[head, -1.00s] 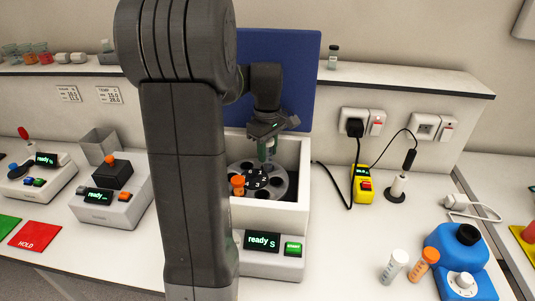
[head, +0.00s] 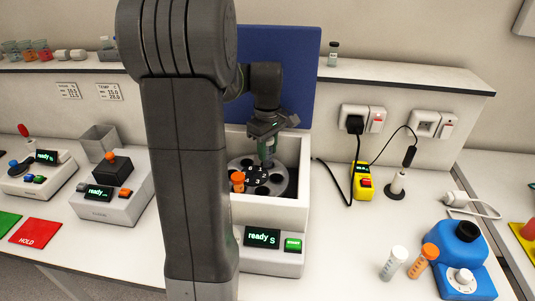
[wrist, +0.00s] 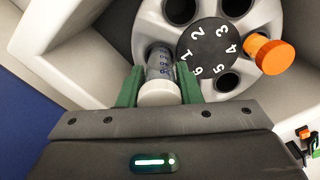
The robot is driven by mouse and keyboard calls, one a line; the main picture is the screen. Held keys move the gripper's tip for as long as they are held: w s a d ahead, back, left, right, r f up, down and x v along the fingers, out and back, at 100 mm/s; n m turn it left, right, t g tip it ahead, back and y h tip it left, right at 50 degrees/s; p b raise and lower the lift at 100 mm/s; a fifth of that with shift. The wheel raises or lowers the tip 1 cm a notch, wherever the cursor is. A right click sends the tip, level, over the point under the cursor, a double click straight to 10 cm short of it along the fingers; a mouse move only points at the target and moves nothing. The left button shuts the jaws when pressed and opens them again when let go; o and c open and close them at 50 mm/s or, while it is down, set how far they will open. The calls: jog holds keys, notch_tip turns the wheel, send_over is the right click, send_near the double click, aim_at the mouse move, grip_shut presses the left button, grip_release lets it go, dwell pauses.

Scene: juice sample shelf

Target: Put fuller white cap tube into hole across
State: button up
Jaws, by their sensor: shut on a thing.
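My gripper (wrist: 160,82) is shut on the white cap tube (wrist: 160,66), one green finger on each side of it. In the wrist view, its lower end is at the rotor hole beside number 1; how deep it sits I cannot tell. In the head view, the held tube (head: 266,161) is upright at the far side of the grey rotor (head: 240,166). An orange cap tube (wrist: 268,54) stands in the rotor hole beside number 4, opposite the held tube. It also shows at the near side in the head view (head: 237,180).
The white centrifuge box (head: 302,165) has walls around the rotor, and a blue lid (head: 300,75) stands behind. On the bench at right are another white cap tube (head: 393,263), an orange cap tube (head: 423,262) and a blue device (head: 462,260).

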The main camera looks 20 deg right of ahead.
jog(key=shift+f+b, duration=0.9)
jog(key=shift+b, duration=0.3)
dwell(1.5)
jog(key=shift+f+b, duration=0.55)
jog(key=shift+f, duration=0.25)
jog(key=shift+r, duration=0.15)
